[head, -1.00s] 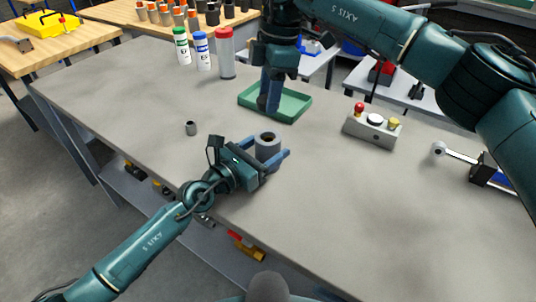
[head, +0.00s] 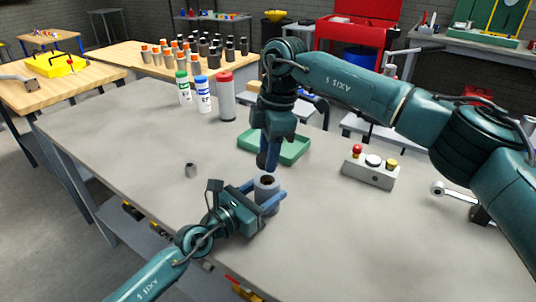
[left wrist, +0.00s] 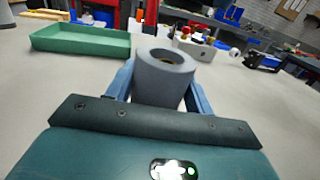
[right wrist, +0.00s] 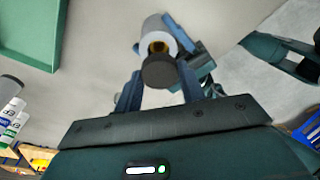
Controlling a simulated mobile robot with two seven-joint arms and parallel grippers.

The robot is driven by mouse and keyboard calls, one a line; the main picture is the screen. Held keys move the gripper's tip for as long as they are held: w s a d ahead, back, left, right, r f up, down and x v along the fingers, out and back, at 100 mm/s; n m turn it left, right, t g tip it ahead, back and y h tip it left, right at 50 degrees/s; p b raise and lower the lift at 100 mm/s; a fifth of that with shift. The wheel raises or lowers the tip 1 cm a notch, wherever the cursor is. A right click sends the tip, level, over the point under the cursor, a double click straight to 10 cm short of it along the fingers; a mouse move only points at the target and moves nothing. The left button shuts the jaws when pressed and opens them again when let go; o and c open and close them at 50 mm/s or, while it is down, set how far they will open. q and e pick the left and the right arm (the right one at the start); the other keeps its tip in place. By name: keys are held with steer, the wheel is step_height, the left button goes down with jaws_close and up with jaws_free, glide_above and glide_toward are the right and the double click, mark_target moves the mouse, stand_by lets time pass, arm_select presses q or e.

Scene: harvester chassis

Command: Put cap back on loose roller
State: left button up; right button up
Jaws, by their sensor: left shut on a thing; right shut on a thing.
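The loose roller (head: 266,188) is a grey hollow cylinder, held upright above the table. My left gripper (head: 262,197) is shut on it, one blue finger on each side. My right gripper (head: 268,163) points down just above the roller. It is shut on the dark round cap (right wrist: 158,72), which appears over the near part of the roller opening in the right wrist view. I cannot tell whether cap and roller touch.
A green tray (head: 296,150) lies behind the grippers. Several bottles, including a red-capped one (head: 226,98), stand at the back left.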

mark_target(269, 183)
steer(key=shift+f, duration=0.75)
steer(key=shift+f, duration=0.1)
steer(key=shift+f, duration=0.8)
steer(key=shift+f, duration=0.75)
stand_by(0.5)
steer(key=shift+r, duration=0.4)
steer(key=shift+d+f, duration=0.1)
steer(key=shift+f, duration=0.6)
stand_by(1.6)
steer(key=shift+r, duration=0.5)
steer(key=shift+r, duration=0.45)
